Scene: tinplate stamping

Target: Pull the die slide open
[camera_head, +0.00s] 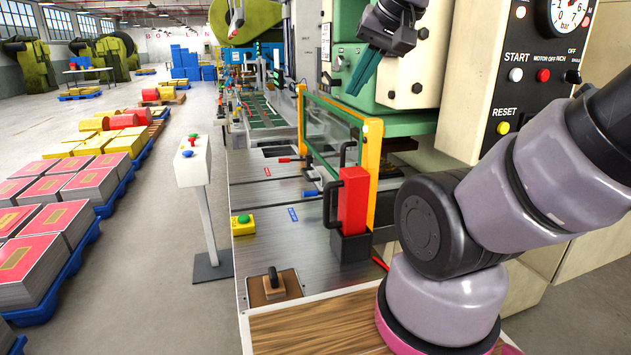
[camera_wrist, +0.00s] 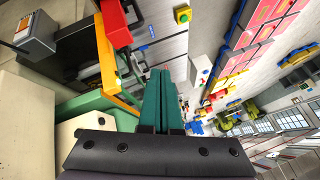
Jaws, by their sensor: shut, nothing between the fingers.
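My gripper (camera_head: 364,72) has teal fingers, shut with nothing between them, raised beside the green press body at the upper middle of the head view. In the wrist view the shut fingers (camera_wrist: 160,98) point away over the floor side. No part is clearly recognisable as the die slide. Candidates are a red block with a black bar handle (camera_head: 352,200) beside the yellow guard post, and a brown plate with a dark upright knob (camera_head: 273,288) at the table's near end. The red block also shows in the wrist view (camera_wrist: 115,24). My gripper is apart from both.
A clear guard panel in a green frame (camera_head: 331,133) and a yellow post (camera_head: 372,150) stand on the metal table (camera_head: 265,200). Small red and blue levers lie behind. A yellow button box (camera_head: 243,224) sits at the left edge. A control pedestal (camera_head: 192,162) stands left.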

